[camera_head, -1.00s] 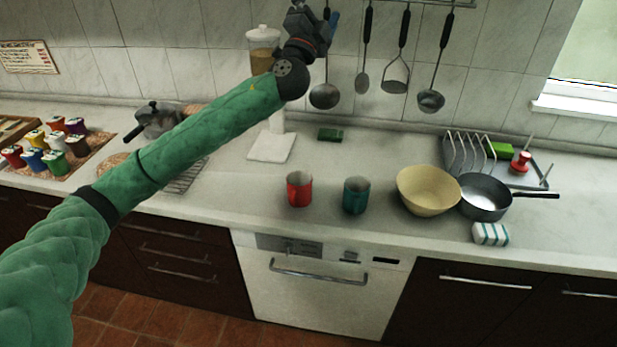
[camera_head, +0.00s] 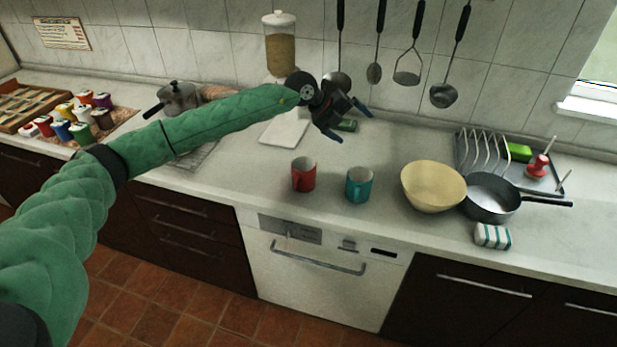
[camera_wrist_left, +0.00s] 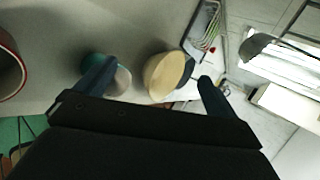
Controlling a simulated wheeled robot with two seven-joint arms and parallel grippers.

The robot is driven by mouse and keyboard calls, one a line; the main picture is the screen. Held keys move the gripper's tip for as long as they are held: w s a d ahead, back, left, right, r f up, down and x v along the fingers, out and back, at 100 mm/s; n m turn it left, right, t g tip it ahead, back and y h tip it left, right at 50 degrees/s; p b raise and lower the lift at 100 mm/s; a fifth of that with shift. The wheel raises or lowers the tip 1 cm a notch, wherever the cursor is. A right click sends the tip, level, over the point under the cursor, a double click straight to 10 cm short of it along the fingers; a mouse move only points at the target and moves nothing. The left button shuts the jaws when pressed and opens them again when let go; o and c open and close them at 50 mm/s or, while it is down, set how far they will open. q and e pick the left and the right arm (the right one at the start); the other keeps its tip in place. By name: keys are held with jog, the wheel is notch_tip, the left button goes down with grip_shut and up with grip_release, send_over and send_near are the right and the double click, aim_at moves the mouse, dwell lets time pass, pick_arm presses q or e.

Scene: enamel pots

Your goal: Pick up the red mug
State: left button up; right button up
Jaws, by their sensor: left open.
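The red mug (camera_head: 304,175) stands upright on the worktop near its front edge. It also shows, cut off, at the left edge of the left wrist view (camera_wrist_left: 10,66). A teal mug (camera_head: 359,185) stands just to its right. My left gripper (camera_head: 350,124) is in the air above and behind the two mugs. It is open with nothing between its blue fingers, which also show in the left wrist view (camera_wrist_left: 152,82). My right gripper is in neither view.
A cream bowl (camera_head: 432,187) and a grey pan (camera_head: 491,198) stand to the right of the teal mug. A white board (camera_head: 284,130) lies behind the red mug. Utensils hang on the wall behind.

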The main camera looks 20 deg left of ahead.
pick_arm(q)
jog(key=s+a+f+n+g+y, duration=0.2)
jog(key=a+f+n+y, duration=0.1)
jog(key=a+f+y, duration=0.3)
jog(key=n+g+y, duration=0.2)
jog(key=n+g, duration=0.1)
jog(key=n, duration=0.1)
send_near(304, 168)
jog(key=s, duration=0.3)
jog(key=shift+n, duration=0.3)
jog(key=f+p, duration=0.1)
jog(key=f, duration=0.1)
jog(key=d+f+p, duration=0.1)
jog(key=p, duration=0.1)
jog(key=f+p, duration=0.1)
jog(key=f, duration=0.1)
jog(key=shift+s+d+f, duration=0.2)
jog(key=shift+s+f, duration=0.15)
jog(key=shift+f+p, duration=0.35)
jog(key=shift+f, duration=0.45)
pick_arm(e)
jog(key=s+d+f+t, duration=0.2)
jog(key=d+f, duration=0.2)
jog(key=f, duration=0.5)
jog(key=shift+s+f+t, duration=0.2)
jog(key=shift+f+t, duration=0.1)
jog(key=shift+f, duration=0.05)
